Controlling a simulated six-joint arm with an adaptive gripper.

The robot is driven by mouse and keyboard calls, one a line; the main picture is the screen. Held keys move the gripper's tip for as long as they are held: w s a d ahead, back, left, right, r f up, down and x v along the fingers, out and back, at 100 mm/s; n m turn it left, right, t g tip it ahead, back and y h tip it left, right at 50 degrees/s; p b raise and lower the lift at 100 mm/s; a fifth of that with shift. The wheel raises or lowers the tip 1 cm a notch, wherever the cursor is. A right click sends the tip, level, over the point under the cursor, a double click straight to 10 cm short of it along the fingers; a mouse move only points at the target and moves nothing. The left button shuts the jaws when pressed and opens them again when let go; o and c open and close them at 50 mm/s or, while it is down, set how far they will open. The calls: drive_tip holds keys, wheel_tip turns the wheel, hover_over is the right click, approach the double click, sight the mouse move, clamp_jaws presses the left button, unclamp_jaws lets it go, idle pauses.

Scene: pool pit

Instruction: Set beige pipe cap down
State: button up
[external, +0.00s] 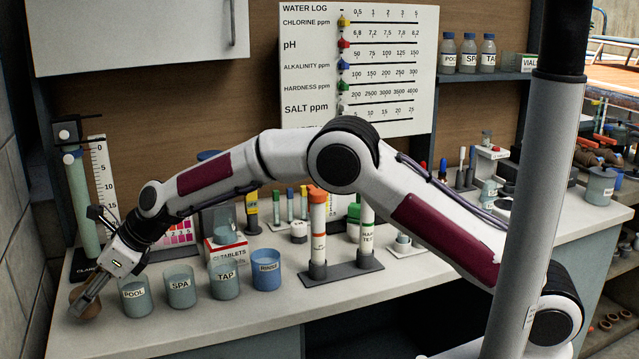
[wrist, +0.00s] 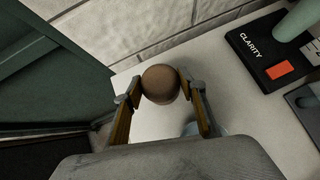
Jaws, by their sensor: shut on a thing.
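The pipe cap (wrist: 160,84) is a rounded brown-beige piece between my fingertips in the wrist view. My gripper (wrist: 161,88) is shut on it, one finger on each side. In the external view my gripper (external: 84,302) points down at the far left end of the white counter, and the cap (external: 78,294) shows partly behind the fingers. The cap is at or just above the counter top; I cannot tell whether it touches.
The POOL cup (external: 135,297) stands just right of my gripper, with the SPA (external: 181,287), TAP (external: 224,280) and RINSE (external: 267,271) cups beyond. The CLARITY stand (wrist: 268,52) is behind. A block wall (wrist: 150,38) borders the counter (wrist: 160,124). The counter's front strip is clear.

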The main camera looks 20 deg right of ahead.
wheel_tip(320, 180, up, 6)
drive_tip(key=shift+r, duration=0.25)
idle(0.5)
idle(0.4)
